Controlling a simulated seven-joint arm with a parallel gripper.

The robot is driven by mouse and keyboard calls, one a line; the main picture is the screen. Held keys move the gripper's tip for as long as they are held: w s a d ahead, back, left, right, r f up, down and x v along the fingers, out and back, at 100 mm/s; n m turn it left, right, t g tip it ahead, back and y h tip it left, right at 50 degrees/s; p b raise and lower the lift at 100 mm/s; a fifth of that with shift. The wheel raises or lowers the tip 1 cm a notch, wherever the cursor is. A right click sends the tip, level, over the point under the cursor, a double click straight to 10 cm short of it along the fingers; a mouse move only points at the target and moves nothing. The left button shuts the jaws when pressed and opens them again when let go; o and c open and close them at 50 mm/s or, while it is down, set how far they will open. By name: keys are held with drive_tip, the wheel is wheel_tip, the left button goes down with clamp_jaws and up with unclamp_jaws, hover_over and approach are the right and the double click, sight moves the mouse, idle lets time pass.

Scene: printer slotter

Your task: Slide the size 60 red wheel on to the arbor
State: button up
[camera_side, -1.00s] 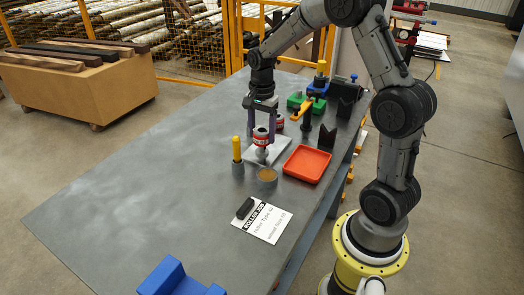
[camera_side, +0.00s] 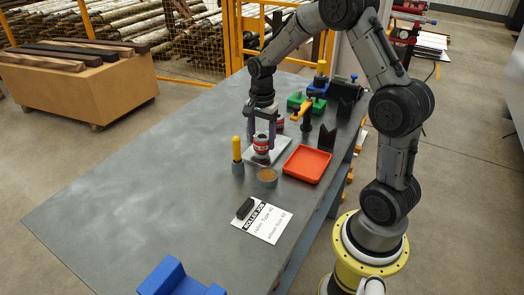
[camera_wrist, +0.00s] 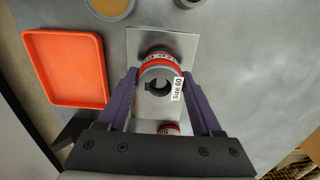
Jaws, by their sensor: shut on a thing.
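The size 60 red wheel (camera_wrist: 151,85) is a red and grey ring with a dark bore and a white "Size 60" label. It also shows in the side view (camera_side: 261,144). My gripper (camera_wrist: 160,78) is shut on it, one purple finger on each side; the gripper shows in the side view too (camera_side: 262,138). The wheel is over or on a pale plate (camera_side: 276,150); I cannot tell whether it touches. A second red wheel (camera_side: 280,124) stands behind, partly hidden by the gripper in the wrist view (camera_wrist: 168,129). I cannot clearly identify the arbor.
An orange-red tray (camera_side: 307,164) lies right of the plate. A yellow-topped post (camera_side: 237,150) and a round tan-topped cup (camera_side: 267,175) stand near it. Black V-blocks (camera_side: 327,138) and a yellow-armed fixture (camera_side: 302,110) stand behind. A job card (camera_side: 263,222) lies in front; the table's left is clear.

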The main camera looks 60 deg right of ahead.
drive_tip(key=shift+f, duration=0.55)
idle(0.7)
drive_tip(key=o, duration=1.4)
drive_tip(key=s+a+r+n+t, duration=0.1)
drive_tip(key=a+r, duration=0.1)
drive_tip(key=r, duration=0.8)
drive_tip(key=a+r, duration=0.2)
drive_tip(key=r, duration=0.7)
drive_tip(key=s+a+r+n+t, duration=0.3)
drive_tip(key=s+a+r+n, duration=0.1)
drive_tip(key=s+a, duration=0.35)
drive_tip(key=s+a+f+n, duration=0.1)
drive_tip(key=s+f+n, duration=0.2)
drive_tip(key=s+n, duration=0.3)
drive_tip(key=s+a+f+n+t, duration=0.1)
drive_tip(key=s+a+f+n, duration=0.1)
drive_tip(key=s+n, duration=0.4)
drive_tip(key=shift+a+f+n+t, duration=0.3)
drive_tip(key=shift+f+n, duration=0.1)
drive_tip(key=shift+n, duration=0.1)
